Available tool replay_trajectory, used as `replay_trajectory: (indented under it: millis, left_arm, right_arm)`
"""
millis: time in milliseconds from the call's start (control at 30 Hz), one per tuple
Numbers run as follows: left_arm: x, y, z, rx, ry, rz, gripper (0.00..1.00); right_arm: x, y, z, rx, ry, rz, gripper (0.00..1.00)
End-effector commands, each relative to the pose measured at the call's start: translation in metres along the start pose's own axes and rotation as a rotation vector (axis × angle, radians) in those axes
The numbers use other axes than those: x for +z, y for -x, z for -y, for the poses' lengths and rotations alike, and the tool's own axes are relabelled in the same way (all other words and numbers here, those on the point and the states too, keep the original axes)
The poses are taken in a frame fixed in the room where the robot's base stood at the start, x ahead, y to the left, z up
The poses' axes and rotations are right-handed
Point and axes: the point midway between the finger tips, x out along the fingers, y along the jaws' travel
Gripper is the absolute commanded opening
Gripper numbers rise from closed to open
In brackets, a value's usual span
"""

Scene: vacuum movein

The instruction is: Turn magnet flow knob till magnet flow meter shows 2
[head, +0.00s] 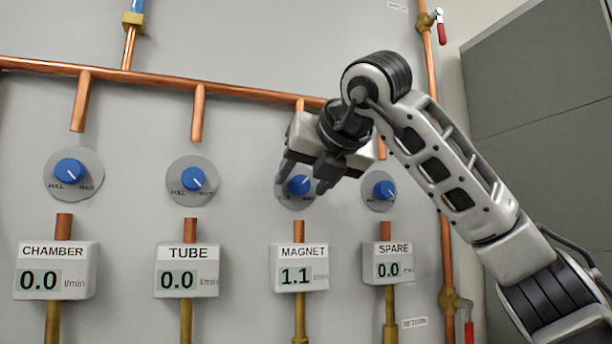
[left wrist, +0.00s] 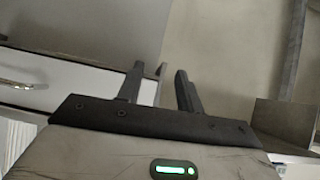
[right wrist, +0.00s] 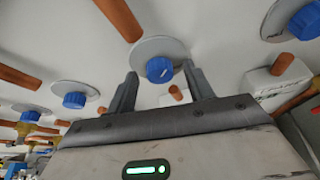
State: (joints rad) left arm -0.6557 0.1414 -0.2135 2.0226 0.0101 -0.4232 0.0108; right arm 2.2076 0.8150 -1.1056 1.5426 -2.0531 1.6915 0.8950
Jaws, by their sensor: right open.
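The blue magnet flow knob (head: 299,185) sits on a round grey plate on the wall panel. The magnet flow meter (head: 300,268) below it reads 1.1 l/min. My right gripper (head: 304,184) is open, with one fingertip on each side of the magnet knob. In the right wrist view the blue knob (right wrist: 159,70) shows between and beyond the open fingertips (right wrist: 160,76), and I cannot tell whether they touch it. The gripper hides part of the knob's plate in the head view. My left gripper (left wrist: 159,70) is open and empty, away from the panel.
The chamber knob (head: 69,172), tube knob (head: 193,179) and spare knob (head: 385,189) are on the same panel. The chamber meter (head: 55,271), tube meter (head: 187,270) and spare meter (head: 389,264) read 0.0. Copper pipes (head: 175,84) stand out from the panel around the knobs.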

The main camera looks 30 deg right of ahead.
Motion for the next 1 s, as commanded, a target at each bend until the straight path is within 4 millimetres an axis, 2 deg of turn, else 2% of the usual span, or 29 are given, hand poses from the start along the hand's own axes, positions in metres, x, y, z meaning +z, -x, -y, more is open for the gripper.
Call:
replay_trajectory:
  millis: [67,200,233,667,1000]
  left_arm:
    - [0.0002,-0.0001,0.0001,0.000,0.000,0.001,0.36]
    - [0.0003,0.0000,0.0002,0.000,0.001,0.001,0.36]
    - [0.0003,0.0000,0.0003,-0.001,0.001,0.002,0.36]
    - [-0.0039,0.0035,0.0002,0.000,0.000,-0.001,0.36]
    - [-0.0018,0.0080,0.0007,-0.003,-0.003,0.014,0.36]
  right_arm:
    - [-0.0001,0.0000,0.0001,0.000,0.000,0.000,0.52]
    - [-0.0001,0.0001,0.0001,-0.001,0.000,-0.001,0.13]
    - [-0.0001,0.0002,0.0001,-0.001,0.000,-0.001,0.07]
    - [0.0005,0.0006,-0.0012,-0.028,0.064,-0.001,0.07]
    - [0.0001,0.0002,-0.0041,-0.126,0.305,-0.003,0.07]
